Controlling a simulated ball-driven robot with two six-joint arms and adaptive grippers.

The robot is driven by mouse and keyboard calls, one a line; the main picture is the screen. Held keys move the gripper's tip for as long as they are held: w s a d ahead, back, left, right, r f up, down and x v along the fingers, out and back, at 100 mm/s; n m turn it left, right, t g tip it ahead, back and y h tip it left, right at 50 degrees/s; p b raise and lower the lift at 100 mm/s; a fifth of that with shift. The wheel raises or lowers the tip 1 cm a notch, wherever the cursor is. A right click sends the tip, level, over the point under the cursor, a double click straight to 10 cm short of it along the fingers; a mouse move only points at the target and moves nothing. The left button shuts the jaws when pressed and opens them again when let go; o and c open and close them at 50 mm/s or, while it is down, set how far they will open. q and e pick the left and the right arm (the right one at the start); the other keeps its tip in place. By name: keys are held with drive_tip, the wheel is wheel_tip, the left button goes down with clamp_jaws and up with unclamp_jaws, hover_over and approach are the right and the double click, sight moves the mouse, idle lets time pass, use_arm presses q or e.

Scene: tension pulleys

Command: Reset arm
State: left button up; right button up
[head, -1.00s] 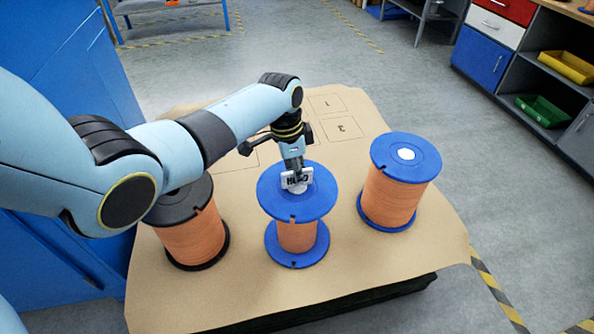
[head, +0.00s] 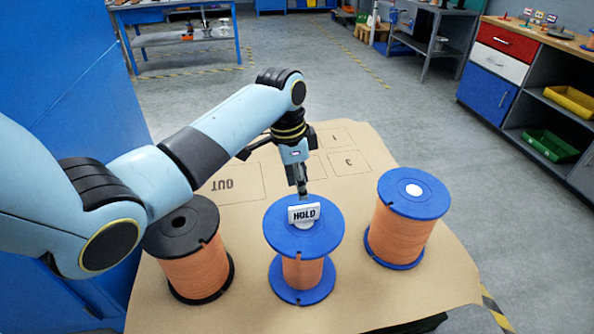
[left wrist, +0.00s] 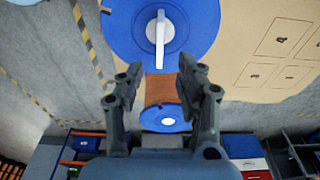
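My left arm comes in from the left in the head view. Its gripper (head: 302,190) points down just above and behind a white tag marked HOLD (head: 304,214). The tag stands upright on the top of the middle blue spool (head: 285,241). In the left wrist view the two fingers (left wrist: 155,84) are apart with nothing between them. The tag (left wrist: 160,38) shows edge-on past the fingertips, clear of them, on the blue spool top (left wrist: 118,22). My right gripper is not in either view.
A black spool (head: 180,230) with orange winding stands left. A blue spool (head: 412,195) with a white disc on top stands right. All stand on a brown board (head: 365,295) with outlined areas, one marked OUT (head: 235,184). A shelf unit (head: 535,95) is at right.

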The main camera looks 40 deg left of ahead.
use_arm(q)
drive_tip(key=r, duration=0.3)
drive_tip(key=shift+s+a+r, duration=0.15)
drive_tip(key=shift+s+r, duration=0.1)
drive_tip(key=shift+r, duration=0.15)
drive_tip(key=s+f+n+y, duration=0.1)
drive_tip(key=s+f+n, duration=0.2)
drive_tip(key=s+f, duration=1.5)
drive_tip(key=s+f+n+y, duration=0.1)
drive_tip(key=s+f+n, duration=0.3)
drive_tip(key=s+f, duration=1.5)
drive_tip(key=s+d, duration=0.1)
drive_tip(key=s, duration=0.7)
drive_tip(key=shift+s+f+n+g, duration=0.25)
drive_tip(key=shift+n+g, duration=0.05)
